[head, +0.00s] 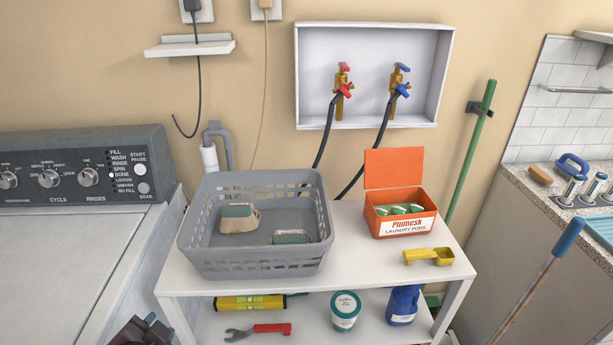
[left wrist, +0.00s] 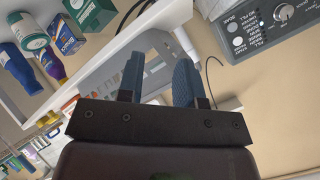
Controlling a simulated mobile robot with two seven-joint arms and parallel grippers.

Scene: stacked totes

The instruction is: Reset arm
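My left gripper (head: 145,330) shows as a dark shape at the bottom edge of the head view, in front of the gap between the washer and the white table. In the left wrist view its two blue-grey fingers (left wrist: 160,75) stand apart with an empty gap between them. They hold nothing. Most of my left arm is out of the head view. My right gripper is in neither view.
A white table (head: 365,270) carries a grey basket (head: 255,267), an orange pod box (head: 402,226) and a yellow scoop (head: 428,256). Its lower shelf holds a wrench (head: 258,331), a level and tubs. A washer (head: 75,265) stands left, a counter (head: 540,225) right.

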